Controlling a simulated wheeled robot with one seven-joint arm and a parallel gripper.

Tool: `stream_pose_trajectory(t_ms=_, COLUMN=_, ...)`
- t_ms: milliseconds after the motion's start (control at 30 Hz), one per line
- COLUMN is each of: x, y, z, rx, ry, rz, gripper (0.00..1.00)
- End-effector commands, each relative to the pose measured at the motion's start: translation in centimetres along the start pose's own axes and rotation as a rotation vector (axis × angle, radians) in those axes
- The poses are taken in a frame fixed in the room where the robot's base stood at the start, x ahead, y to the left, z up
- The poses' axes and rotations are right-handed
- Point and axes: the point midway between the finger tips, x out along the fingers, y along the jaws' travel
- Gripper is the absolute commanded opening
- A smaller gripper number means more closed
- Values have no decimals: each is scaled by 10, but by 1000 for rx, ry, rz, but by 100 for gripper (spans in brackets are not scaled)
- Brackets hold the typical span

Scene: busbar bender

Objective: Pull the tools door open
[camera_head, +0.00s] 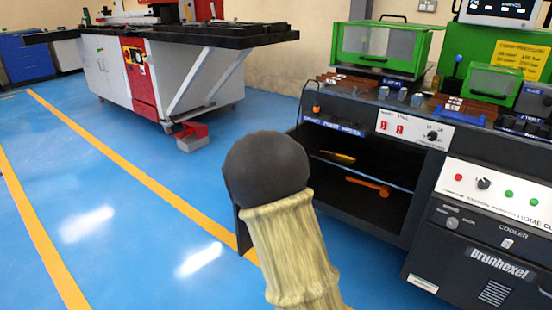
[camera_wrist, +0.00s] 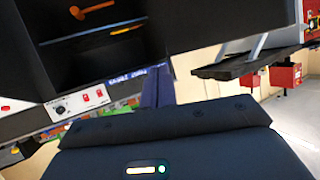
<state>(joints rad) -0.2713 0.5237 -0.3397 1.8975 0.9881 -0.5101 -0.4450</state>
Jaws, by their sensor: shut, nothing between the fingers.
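The tools compartment (camera_head: 375,165) is open to view in the head view, with an orange tool (camera_head: 368,187) and a yellow one (camera_head: 338,157) inside. In the wrist view it appears upside down at upper left, with the orange tool (camera_wrist: 92,10). A dark panel (camera_wrist: 235,25), apparently the tools door swung out, stands right of the opening there. In the head view, a dark edge (camera_head: 231,200) shows beside my arm, which hides most of it. My gripper (camera_wrist: 158,88) is shut and empty below the panel in the wrist view; contact is unclear. My arm hides it in the head view.
The bender's control panel (camera_head: 412,128) is above the compartment, and the cooler section (camera_head: 490,255) is to its right. A white and red workbench (camera_head: 165,75) stands at the back left, with a red bin (camera_head: 191,137) near it. The blue floor at left is clear.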

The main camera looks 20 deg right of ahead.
Motion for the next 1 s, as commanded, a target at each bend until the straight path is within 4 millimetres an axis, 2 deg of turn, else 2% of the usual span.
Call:
stream_pose_trajectory(t_ms=33, x=-24, y=1, z=-2, rx=-18, ry=-83, rz=-65, gripper=0)
stream_pose_trajectory(t_ms=67, x=-36, y=1, z=4, rx=-33, ry=-133, rz=-103, gripper=0)
stream_pose_trajectory(t_ms=167, x=-84, y=4, z=27, rx=-96, ry=-309, rz=-218, gripper=0)
stream_pose_trajectory(t_ms=267, x=-142, y=16, z=52, rx=-181, ry=-487, rz=-305, gripper=0)
stream_pose_trajectory(t_ms=400, x=-226, y=53, z=85, rx=-333, ry=-723, rz=-364, gripper=0)
stream_pose_trajectory(t_ms=500, x=-272, y=83, z=103, rx=-437, ry=-846, rz=-364, gripper=0)
stream_pose_trajectory(t_ms=600, x=-296, y=103, z=114, rx=-505, ry=-915, rz=-351, gripper=0)
stream_pose_trajectory(t_ms=667, x=-303, y=109, z=117, rx=-524, ry=-933, rz=-345, gripper=0)
stream_pose_trajectory(t_ms=1000, x=-303, y=110, z=120, rx=-530, ry=-938, rz=-344, gripper=0)
